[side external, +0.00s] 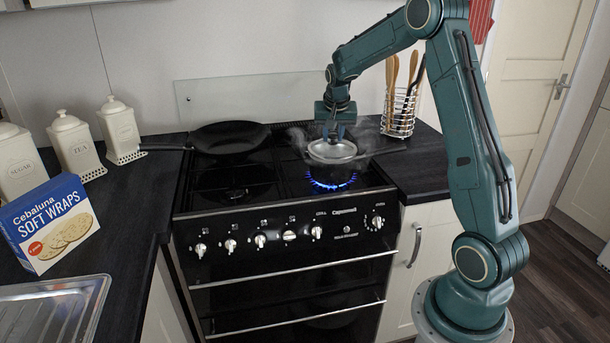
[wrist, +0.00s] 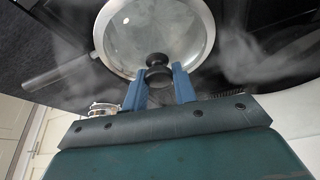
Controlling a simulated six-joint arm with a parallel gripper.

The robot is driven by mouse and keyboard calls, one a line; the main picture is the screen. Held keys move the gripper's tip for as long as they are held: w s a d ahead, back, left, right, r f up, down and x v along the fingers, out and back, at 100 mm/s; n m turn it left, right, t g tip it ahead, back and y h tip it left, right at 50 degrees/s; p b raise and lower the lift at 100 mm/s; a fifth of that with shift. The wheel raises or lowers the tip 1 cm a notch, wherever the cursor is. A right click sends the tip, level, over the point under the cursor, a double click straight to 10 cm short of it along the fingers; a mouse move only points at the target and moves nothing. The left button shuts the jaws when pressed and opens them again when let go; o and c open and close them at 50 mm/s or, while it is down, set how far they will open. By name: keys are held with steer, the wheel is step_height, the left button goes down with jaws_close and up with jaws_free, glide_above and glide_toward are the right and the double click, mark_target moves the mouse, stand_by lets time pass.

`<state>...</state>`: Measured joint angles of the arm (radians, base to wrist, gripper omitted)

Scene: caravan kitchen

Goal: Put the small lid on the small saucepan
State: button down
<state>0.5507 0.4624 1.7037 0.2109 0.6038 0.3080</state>
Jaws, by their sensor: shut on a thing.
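The small lid (side external: 332,151) is clear with a silver rim and a dark knob. It is level at the front right burner, over a dark saucepan (side external: 322,173). The lid hides most of the saucepan; I cannot tell whether its rim touches the pan. My gripper (side external: 335,133) points down from above and is shut on the knob. In the wrist view, the lid (wrist: 140,35) fills the top middle, and the blue fingers of my gripper (wrist: 170,84) stand either side of the black knob (wrist: 158,63).
A blue flame (side external: 332,183) burns under the saucepan, and steam drifts around the lid. A black frying pan (side external: 230,137) sits at the back left of the hob. A wire utensil holder (side external: 399,112) stands behind on the right. Canisters (side external: 121,131) and a wraps box (side external: 48,224) are at left.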

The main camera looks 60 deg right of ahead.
steer(key=shift+f, duration=0.5)
steer(key=c, duration=1.1)
jaws_free()
steer(key=shift+r, duration=0.1)
steer(key=shift+r, duration=0.4)
steer(key=v, duration=1.1)
steer(key=shift+s+a+r, duration=0.15)
steer(key=shift+r, duration=0.2)
